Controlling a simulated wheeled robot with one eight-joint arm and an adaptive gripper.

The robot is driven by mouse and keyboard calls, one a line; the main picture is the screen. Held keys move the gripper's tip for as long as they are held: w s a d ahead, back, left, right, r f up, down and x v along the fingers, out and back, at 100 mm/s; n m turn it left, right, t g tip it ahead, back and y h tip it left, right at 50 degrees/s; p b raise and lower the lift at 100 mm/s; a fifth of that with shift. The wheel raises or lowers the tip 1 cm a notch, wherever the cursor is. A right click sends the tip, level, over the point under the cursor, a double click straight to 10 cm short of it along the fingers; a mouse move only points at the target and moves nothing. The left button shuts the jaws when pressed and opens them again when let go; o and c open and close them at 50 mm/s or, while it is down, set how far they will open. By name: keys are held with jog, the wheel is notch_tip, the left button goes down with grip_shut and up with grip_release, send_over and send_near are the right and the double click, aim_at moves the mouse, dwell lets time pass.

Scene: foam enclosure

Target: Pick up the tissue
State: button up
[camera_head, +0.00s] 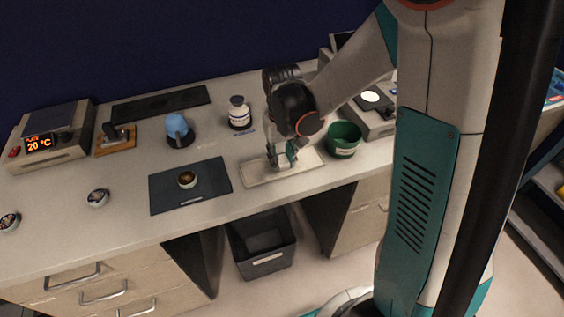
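My gripper (282,158) points down over a pale, flat rectangular tray or pad (256,174) near the front edge of the bench. Its fingertips are close to the pad's surface, but I cannot tell whether they touch it. The fingers are small and partly hidden by the wrist, so whether they are open or shut is unclear. I cannot make out a tissue for certain; one on the pad may be hidden by the gripper.
A green bowl (344,140) stands just right of the pad. A dark mat (165,192) with a small round tin (187,180) lies left. A white bottle (239,113) and a blue-domed object (176,127) stand behind. A black bin (262,246) sits below the bench.

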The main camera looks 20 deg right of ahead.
aim_at(282, 160)
dwell(0.3)
notch_tip(282, 160, up, 20)
jog(key=p, duration=0.6)
